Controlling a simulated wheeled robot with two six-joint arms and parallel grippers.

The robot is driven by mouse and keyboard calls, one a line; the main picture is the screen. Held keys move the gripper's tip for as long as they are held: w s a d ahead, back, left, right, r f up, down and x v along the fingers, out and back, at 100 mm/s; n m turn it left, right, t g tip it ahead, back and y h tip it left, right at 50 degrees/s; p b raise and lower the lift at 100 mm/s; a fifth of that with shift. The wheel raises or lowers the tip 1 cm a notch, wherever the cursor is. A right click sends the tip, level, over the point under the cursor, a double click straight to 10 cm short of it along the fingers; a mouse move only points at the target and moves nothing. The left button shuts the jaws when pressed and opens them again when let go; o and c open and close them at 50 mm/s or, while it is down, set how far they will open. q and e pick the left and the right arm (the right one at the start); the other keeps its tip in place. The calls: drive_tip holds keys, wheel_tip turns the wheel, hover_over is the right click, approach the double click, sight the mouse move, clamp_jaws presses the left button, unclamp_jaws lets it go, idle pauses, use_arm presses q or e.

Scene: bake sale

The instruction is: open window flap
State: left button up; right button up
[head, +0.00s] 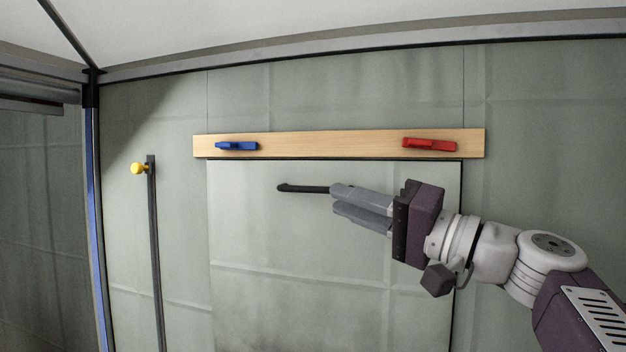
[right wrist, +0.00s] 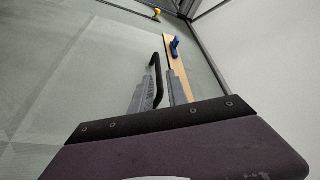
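The window flap (head: 300,290) is a grey-green fabric panel below the wooden bar, outlined by dark edges at its top and right; it hangs flat. A black handle (head: 300,188) runs sideways across its upper part. My right gripper (head: 333,200) is at the handle's right part, with its fingers pointing left. In the right wrist view the handle (right wrist: 155,85) shows between the two separated fingers (right wrist: 160,88), closer to the left finger, with a gap to the right one. Whether it touches a finger is unclear. My left gripper is out of view.
A wooden bar (head: 330,144) above the flap carries a blue clip (head: 237,146) and a red clip (head: 429,145). At left a dark upright rod (head: 155,250) has a yellow knob (head: 139,168) beside its top. A blue-grey frame post (head: 97,220) stands further left.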

sight(317, 188)
drive_tip(key=p+x, duration=0.1)
drive_tip(key=x, duration=0.1)
drive_tip(key=p+x, duration=0.1)
drive_tip(key=x, duration=0.1)
drive_tip(key=p+x, duration=0.2)
drive_tip(key=shift+w+d+r, duration=0.2)
drive_tip(key=shift+w, duration=0.3)
drive_tip(key=shift+w+a, duration=0.2)
drive_tip(key=shift+w, duration=0.05)
drive_tip(key=shift+a+f, duration=0.1)
drive_tip(key=shift+a, duration=0.05)
drive_tip(key=shift+s+a, duration=0.2)
drive_tip(key=shift+a, duration=0.05)
clamp_jaws()
drive_tip(key=shift+d+r, duration=0.1)
drive_tip(key=shift+r, duration=0.15)
